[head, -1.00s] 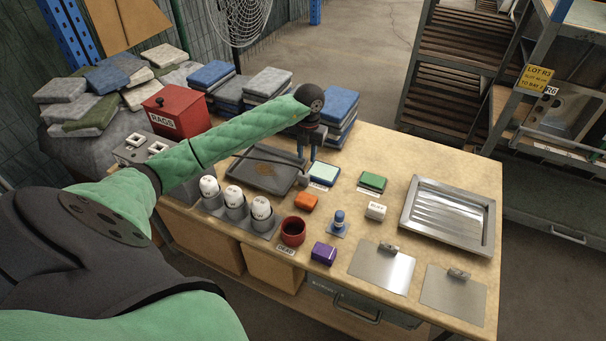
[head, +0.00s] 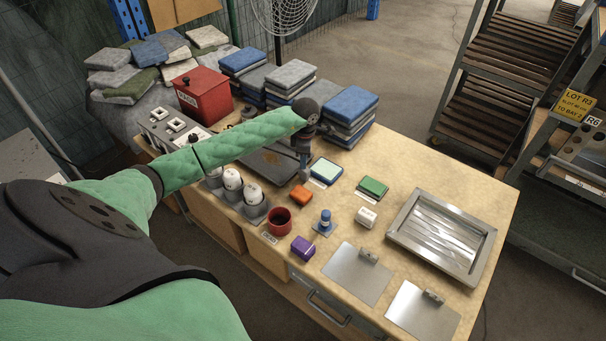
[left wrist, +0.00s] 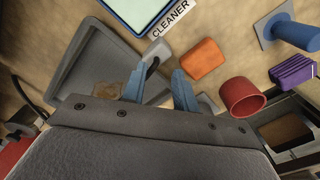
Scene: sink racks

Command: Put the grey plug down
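My left gripper (head: 304,160) points down beside the right edge of the dark tray (head: 262,170), left of the blue-rimmed pad labelled CLEANER (head: 326,171). In the left wrist view its two blue fingers (left wrist: 159,82) stand a little apart. The grey plug (left wrist: 161,66) fills the gap at their tips, with a dark cord curving beside it. The gripper looks shut on it. In the head view the plug (head: 304,175) shows small below the fingers; whether it touches the table is unclear. My right gripper is not in view.
Close by are an orange block (head: 301,194), a red cup (head: 279,221), a purple block (head: 303,248) and a blue-handled piece (head: 325,222). White-topped canisters (head: 232,180) stand at left. A green block (head: 373,186) and a metal tray (head: 398,232) lie right.

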